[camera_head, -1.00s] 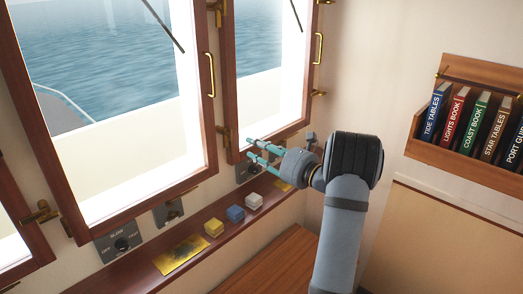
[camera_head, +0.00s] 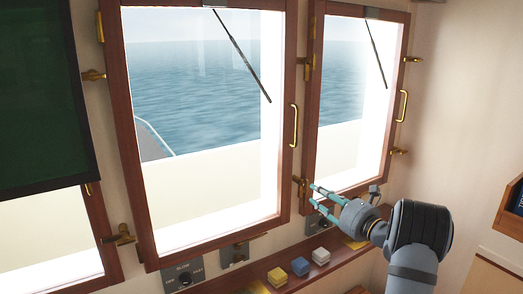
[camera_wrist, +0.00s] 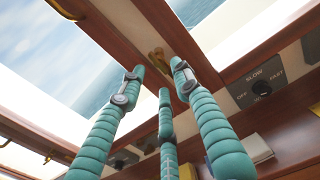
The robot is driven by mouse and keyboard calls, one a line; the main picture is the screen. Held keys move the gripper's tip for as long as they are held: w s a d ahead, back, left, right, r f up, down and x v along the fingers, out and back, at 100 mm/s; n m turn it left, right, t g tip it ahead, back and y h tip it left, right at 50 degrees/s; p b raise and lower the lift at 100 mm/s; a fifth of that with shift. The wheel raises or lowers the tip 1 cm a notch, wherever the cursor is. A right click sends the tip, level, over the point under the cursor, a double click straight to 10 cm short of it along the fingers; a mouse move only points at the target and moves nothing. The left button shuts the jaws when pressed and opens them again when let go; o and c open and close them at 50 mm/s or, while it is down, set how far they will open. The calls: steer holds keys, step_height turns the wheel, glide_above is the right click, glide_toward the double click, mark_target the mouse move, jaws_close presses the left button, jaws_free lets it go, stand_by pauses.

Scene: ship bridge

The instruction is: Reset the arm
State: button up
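My arm reaches in from the lower right of the head view. My gripper (camera_head: 314,196) has slim teal fingers that point left, in front of the lower frame of the right window (camera_head: 350,100). The fingers are spread apart and nothing shows between them. In the wrist view the three teal fingers of my gripper (camera_wrist: 158,76) stand apart and hold nothing. Behind their tips are the wooden window frame and a brass latch (camera_wrist: 157,57). Whether the fingertips touch the frame cannot be told.
Below the windows runs a wooden ledge with a yellow block (camera_head: 300,266), a blue block (camera_head: 277,277) and a white block (camera_head: 321,257). A SLOW dial panel (camera_head: 184,277) is on the wall above it. A dark green panel (camera_head: 45,95) hangs at the upper left.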

mark_target(307, 188)
steer(key=x, duration=0.5)
steer(key=shift+a, duration=0.15)
steer(key=shift+w+r+m+p, duration=0.15)
steer(key=shift+m+p, duration=0.45)
steer(key=shift+p, duration=0.3)
steer(key=shift+f+n+b, duration=0.25)
steer(key=shift+n+b, duration=0.05)
steer(key=shift+b, duration=0.3)
